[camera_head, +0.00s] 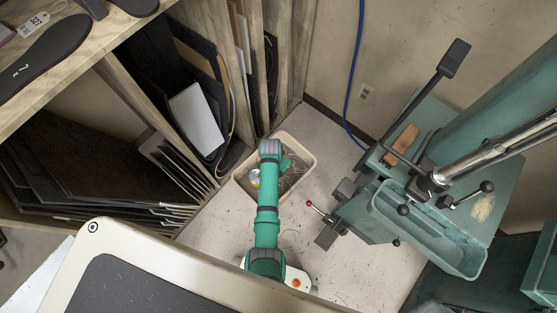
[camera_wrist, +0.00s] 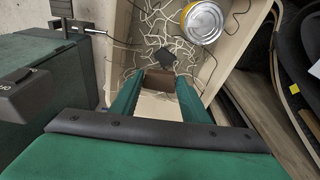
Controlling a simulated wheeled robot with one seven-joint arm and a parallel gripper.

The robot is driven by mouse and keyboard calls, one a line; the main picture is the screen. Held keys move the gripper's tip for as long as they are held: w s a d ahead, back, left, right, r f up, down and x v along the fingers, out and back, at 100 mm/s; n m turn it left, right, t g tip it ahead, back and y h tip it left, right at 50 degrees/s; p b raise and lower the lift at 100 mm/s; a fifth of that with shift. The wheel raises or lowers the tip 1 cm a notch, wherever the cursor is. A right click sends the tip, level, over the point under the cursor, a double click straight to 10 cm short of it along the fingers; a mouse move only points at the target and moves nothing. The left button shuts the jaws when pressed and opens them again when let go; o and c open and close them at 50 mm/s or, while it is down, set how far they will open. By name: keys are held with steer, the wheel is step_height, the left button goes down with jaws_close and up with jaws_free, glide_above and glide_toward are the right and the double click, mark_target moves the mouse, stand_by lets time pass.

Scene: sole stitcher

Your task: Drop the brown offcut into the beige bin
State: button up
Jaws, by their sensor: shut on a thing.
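In the wrist view the brown offcut (camera_wrist: 158,80) is between the fingertips of my gripper (camera_wrist: 158,88), which is shut on it. The beige bin (camera_wrist: 237,46) lies below and beyond the fingers, and the offcut shows against its inside. How high the offcut is above the bin floor I cannot tell. In the head view my green arm reaches over the beige bin (camera_head: 306,153) on the floor. There my gripper (camera_head: 284,163) is mostly hidden behind the wrist, and I cannot make out the offcut.
The bin holds pale string-like scraps, a dark piece (camera_wrist: 164,57) and a round tin (camera_wrist: 202,21). A rack of dark sheets (camera_head: 200,118) stands left of the bin. A green machine (camera_head: 430,190) with levers stands to the right.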

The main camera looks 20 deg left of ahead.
steer(key=shift+a+f, duration=0.2)
steer(key=shift+f, duration=2.5)
steer(key=o, duration=1.1)
steer(key=shift+w+d, duration=0.1)
steer(key=r, duration=0.3)
steer(key=s+r, duration=0.1)
steer(key=r, duration=0.6)
steer(key=shift+s+a+r, duration=0.2)
steer(key=shift+r, duration=0.15)
steer(key=shift+d, duration=0.1)
